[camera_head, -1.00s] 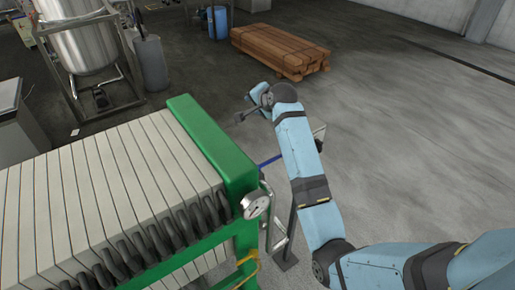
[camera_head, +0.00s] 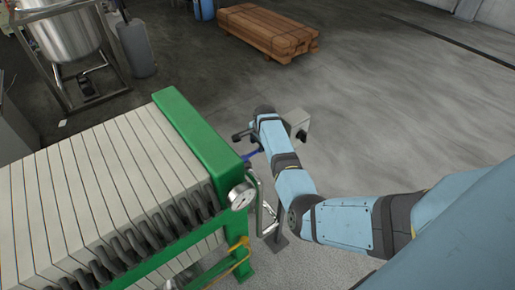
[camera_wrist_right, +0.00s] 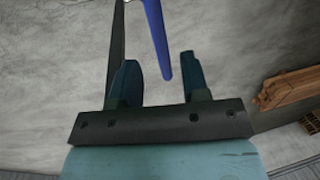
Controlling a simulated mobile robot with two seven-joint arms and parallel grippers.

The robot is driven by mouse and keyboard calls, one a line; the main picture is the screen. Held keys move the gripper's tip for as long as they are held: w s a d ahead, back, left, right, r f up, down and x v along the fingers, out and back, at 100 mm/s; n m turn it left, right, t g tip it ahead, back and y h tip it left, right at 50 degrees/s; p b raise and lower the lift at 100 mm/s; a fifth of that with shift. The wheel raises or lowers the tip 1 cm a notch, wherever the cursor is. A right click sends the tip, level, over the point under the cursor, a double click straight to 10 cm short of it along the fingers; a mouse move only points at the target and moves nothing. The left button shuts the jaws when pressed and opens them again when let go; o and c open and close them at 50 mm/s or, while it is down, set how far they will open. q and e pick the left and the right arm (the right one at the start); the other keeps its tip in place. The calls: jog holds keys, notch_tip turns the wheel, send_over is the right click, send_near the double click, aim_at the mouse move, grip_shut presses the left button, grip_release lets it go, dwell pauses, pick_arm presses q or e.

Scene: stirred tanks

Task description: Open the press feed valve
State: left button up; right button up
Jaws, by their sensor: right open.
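The press feed valve's blue lever (camera_head: 252,154) shows as a short stretch beside the end of the green press frame, partly hidden by my right arm. In the right wrist view the blue lever (camera_wrist_right: 157,40) comes down from the top, and its lower end lies between the two fingers in the picture, nearer the right one. My right gripper (camera_wrist_right: 160,66) is open, with a gap on both sides of the lever; I cannot tell its depth. In the head view the right gripper (camera_head: 238,135) is small and dark near the green frame's corner. My left gripper is out of view.
The filter press with its green end frame (camera_head: 200,135) and pale plates fills the left. A round gauge (camera_head: 241,196) and bent piping sit at its end. Stacked timber (camera_head: 268,32) lies at the back; the floor at right is clear.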

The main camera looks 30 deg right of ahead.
jog(key=shift+w+f, duration=0.2)
jog(key=shift+f, duration=0.7)
jog(key=shift+w+f, duration=0.2)
jog(key=shift+f, duration=0.7)
grip_shut()
